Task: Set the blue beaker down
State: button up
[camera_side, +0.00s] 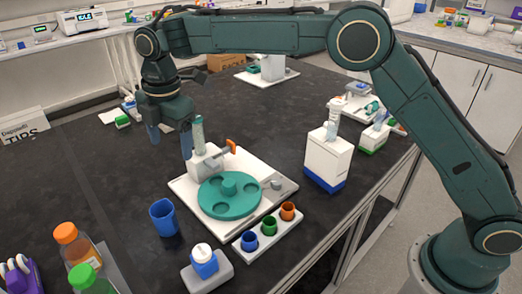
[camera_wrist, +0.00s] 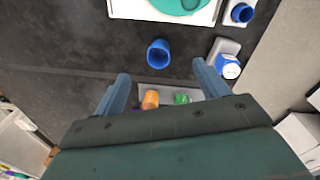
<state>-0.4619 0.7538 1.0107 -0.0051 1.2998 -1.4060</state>
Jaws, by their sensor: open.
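The blue beaker (camera_side: 164,218) stands upright on the black table, left of the white base plate with the green disc. It also shows in the wrist view (camera_wrist: 158,54), beyond my fingertips and roughly midway between their lines. My gripper (camera_side: 171,145) is open and empty, raised above the table behind the beaker in the side view. Its two blue-grey fingers (camera_wrist: 160,72) are spread wide in the wrist view. Nothing touches the beaker.
The green disc (camera_side: 228,194) sits on its white plate. A white holder (camera_side: 280,228) with blue, green and orange cups and a white-capped blue bottle (camera_side: 204,262) stand near it. Orange-capped (camera_side: 72,240) and green-capped (camera_side: 90,280) bottles stand front left. The table left of the beaker is clear.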

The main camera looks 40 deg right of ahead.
jog(key=s+d+r+m+t, duration=0.1)
jog(key=s+d+r+m, duration=0.5)
jog(key=d, duration=0.3)
jog(key=s+d+r+m+t, duration=0.1)
jog(key=s+d+r+m, duration=0.3)
jog(key=s+d+r, duration=0.35)
jog(key=s+d+f+m+t, duration=0.1)
jog(key=s+d+f+m, duration=0.1)
jog(key=s, duration=0.5)
jog(key=s+d+f+m+t, duration=0.1)
jog(key=s+d+f+m, duration=0.1)
jog(key=s+d+m, duration=0.3)
jog(key=s+d+f+m, duration=0.2)
jog(key=s+d+m, duration=0.1)
jog(key=s, duration=0.7)
jog(key=shift+s+d+f+m+t, duration=0.15)
jog(key=shift+f+m+t, duration=0.25)
jog(key=shift+m, duration=0.3)
